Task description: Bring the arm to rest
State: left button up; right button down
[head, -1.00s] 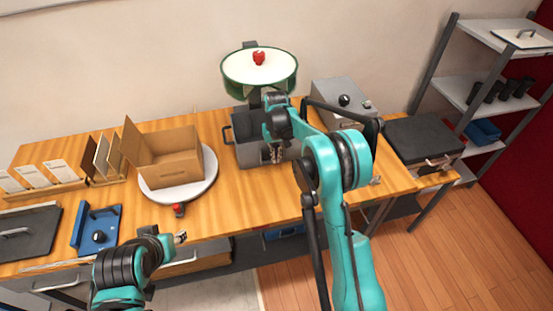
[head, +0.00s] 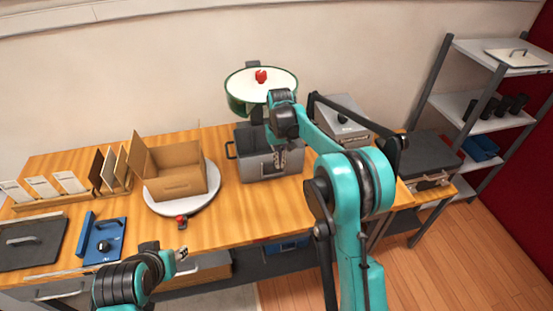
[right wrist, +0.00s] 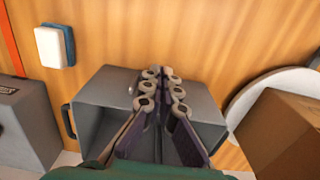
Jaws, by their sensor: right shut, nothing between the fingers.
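My right gripper (head: 281,163) is shut and empty. In the head view it hangs in front of the grey bin (head: 254,168), hiding part of it. In the right wrist view the gripper's fingertips (right wrist: 162,76) meet over the bin (right wrist: 95,95), which has a dark side handle; the fingers hide its middle. My right arm is bent, its teal elbow raised at the right of the head view. My left gripper (head: 181,254) is small, near the table's front edge, and its fingers are too small to judge.
The wooden table (head: 240,212) holds an open cardboard box (head: 178,181) on a white round plate (head: 212,190), a blue fixture (head: 104,240) and a grey machine (head: 345,110). A green-rimmed white disc (head: 250,84) with a red knob stands behind the bin. A shelf rack (head: 480,105) stands right.

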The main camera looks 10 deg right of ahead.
jog(key=s+d+r+t+b, duration=0.1)
jog(key=s+r+t+b, duration=0.1)
jog(key=s+r, duration=0.35)
jog(key=s+d+r+t+b, duration=0.1)
jog(key=s+r, duration=0.1)
jog(key=s, duration=0.7)
jog(key=s+f+t+b, duration=0.1)
jog(key=s+f+t, duration=0.1)
jog(key=s, duration=0.6)
jog(key=s+f+t+b, duration=0.1)
jog(key=s+f, duration=0.3)
jog(key=s, duration=0.4)
jog(key=shift+d+f+t+b, duration=0.25)
jog(key=shift+f+t+b, duration=0.15)
jog(key=shift+t, duration=0.2)
